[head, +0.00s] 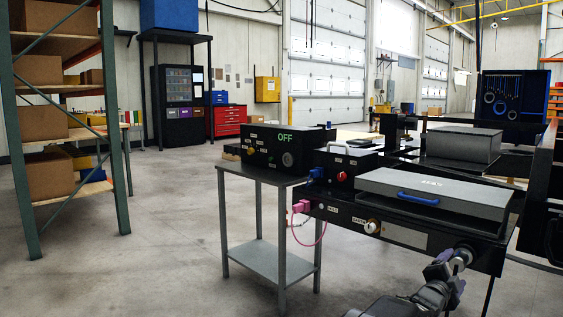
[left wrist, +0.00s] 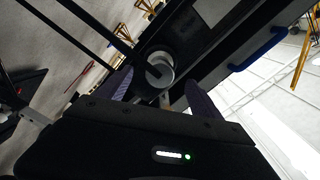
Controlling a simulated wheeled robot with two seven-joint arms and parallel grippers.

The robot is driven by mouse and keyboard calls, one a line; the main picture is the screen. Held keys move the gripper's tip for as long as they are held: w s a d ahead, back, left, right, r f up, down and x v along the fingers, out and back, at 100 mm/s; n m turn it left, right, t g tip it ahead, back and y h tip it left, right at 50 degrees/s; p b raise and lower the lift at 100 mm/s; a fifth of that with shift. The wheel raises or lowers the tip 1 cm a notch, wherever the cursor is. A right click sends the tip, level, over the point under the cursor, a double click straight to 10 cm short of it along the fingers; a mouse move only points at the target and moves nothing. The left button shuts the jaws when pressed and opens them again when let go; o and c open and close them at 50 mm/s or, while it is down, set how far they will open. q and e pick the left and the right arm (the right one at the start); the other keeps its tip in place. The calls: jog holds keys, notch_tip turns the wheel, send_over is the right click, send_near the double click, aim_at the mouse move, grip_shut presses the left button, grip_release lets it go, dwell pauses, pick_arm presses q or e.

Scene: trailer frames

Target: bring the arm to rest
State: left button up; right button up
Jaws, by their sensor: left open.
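My left gripper (head: 447,274) reaches up from the bottom right of the head view. It is open, with its fingers close to a round grey knob (head: 462,257) on the front of the black trailer frame (head: 440,238). In the left wrist view the knob (left wrist: 159,70) shows beyond and between the two spread finger tips of the gripper (left wrist: 160,84). I cannot tell whether a finger touches it. My right gripper is not in view.
A grey table (head: 262,177) bears a black box (head: 262,150) reading "OFF". A pink plug (head: 300,206) with a hanging cable is at the frame's left end. A grey lid with a blue handle (head: 417,198) lies on top. Shelving (head: 110,120) stands left; the floor between is clear.

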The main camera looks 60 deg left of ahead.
pick_arm(q)
jog(key=shift+s, duration=0.3)
dwell(0.5)
